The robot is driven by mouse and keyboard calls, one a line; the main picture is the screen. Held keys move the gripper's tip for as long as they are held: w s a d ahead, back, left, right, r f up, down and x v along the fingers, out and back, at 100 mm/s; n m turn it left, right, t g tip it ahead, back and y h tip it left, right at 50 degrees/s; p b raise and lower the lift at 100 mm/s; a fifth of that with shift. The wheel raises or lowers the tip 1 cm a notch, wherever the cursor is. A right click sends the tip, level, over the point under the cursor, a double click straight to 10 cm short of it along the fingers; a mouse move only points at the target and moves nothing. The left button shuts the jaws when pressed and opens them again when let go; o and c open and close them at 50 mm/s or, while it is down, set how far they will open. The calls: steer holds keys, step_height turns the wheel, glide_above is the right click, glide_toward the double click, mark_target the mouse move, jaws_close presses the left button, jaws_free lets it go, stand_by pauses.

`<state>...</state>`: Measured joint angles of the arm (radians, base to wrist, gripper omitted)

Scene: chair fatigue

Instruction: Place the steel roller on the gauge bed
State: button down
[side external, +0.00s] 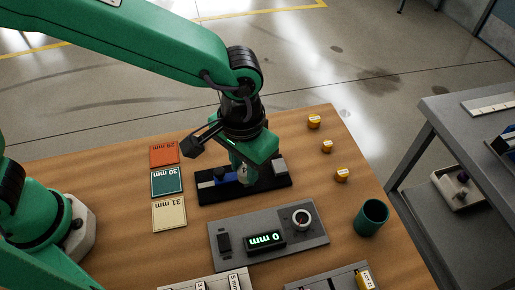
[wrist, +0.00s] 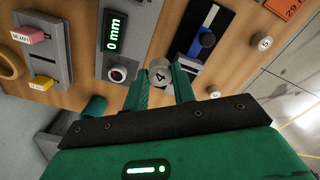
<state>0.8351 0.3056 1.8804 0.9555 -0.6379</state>
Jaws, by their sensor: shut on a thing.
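The steel roller (wrist: 161,72) is a short grey cylinder with a "4" on its end, held between the fingers of my gripper (wrist: 160,80) in the wrist view. My gripper (side external: 243,174) is shut on it and points down over the gauge bed in the side view. The gauge bed (side external: 222,197) is a long black base with a blue block and white strip at left and a grey block at right. It also shows in the wrist view (wrist: 222,26). My gripper hides the bed's middle, so I cannot tell whether the roller touches it.
A grey panel (side external: 222,260) with a 0 mm display (side external: 264,240) lies in front of the bed. Orange, teal and cream cards (side external: 168,214) lie left. Small brass cylinders (side external: 327,146) and a green cup (side external: 372,217) stand right.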

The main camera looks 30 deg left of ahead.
steer(key=s+d+m, duration=0.1)
steer(key=s+d, duration=0.1)
steer(key=d, duration=0.1)
glide_toward(275, 175)
steer(key=a+f, duration=0.2)
steer(key=a, duration=0.1)
steer(key=shift+s, duration=0.4)
steer(key=shift+f, duration=1.95)
steer(key=shift+f, duration=0.1)
steer(key=c, duration=1.2)
jaws_free()
steer(key=shift+o, duration=0.3)
